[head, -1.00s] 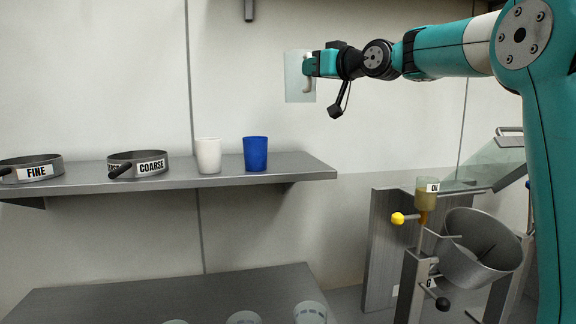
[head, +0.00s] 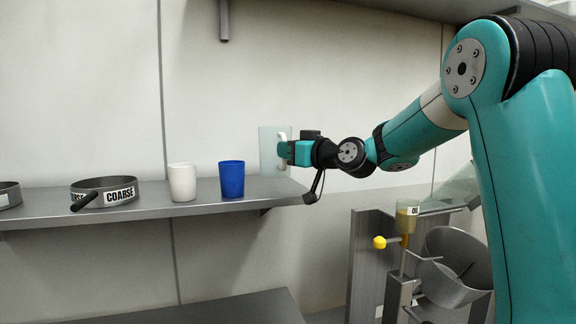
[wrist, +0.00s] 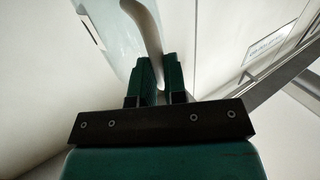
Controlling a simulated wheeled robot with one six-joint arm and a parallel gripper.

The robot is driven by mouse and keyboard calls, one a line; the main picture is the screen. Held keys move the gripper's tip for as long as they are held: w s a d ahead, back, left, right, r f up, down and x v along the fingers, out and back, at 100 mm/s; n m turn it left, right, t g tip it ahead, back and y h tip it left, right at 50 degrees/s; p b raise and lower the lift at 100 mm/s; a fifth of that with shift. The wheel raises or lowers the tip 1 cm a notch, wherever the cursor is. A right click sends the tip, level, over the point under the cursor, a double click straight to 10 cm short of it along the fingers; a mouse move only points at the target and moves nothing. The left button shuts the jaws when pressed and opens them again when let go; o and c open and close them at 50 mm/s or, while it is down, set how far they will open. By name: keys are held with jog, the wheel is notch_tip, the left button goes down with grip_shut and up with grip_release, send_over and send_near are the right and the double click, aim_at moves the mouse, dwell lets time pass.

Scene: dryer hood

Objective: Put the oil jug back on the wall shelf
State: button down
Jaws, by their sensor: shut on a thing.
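The oil jug (head: 268,150) is a clear, pale vessel with a white handle. My gripper (head: 284,152) is shut on its handle. The jug is upright at the right end of the wall shelf (head: 150,212), to the right of the blue cup; I cannot tell whether its base touches the shelf. In the wrist view the jug (wrist: 112,35) is at the top, with its pale curved handle between the two fingers of my gripper (wrist: 160,75).
On the shelf stand a blue cup (head: 232,180), a white cup (head: 183,183) and a sieve marked COARSE (head: 105,192). A funnel with amber liquid (head: 406,218), a yellow knob (head: 380,242) and a metal drum (head: 455,268) are at lower right. A bracket (head: 224,20) hangs above.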

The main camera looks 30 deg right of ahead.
aim_at(289, 167)
notch_tip(289, 167, down, 4)
jog(key=shift+f, duration=0.1)
jog(key=c, duration=1.2)
grip_release()
jog(key=shift+o, duration=0.2)
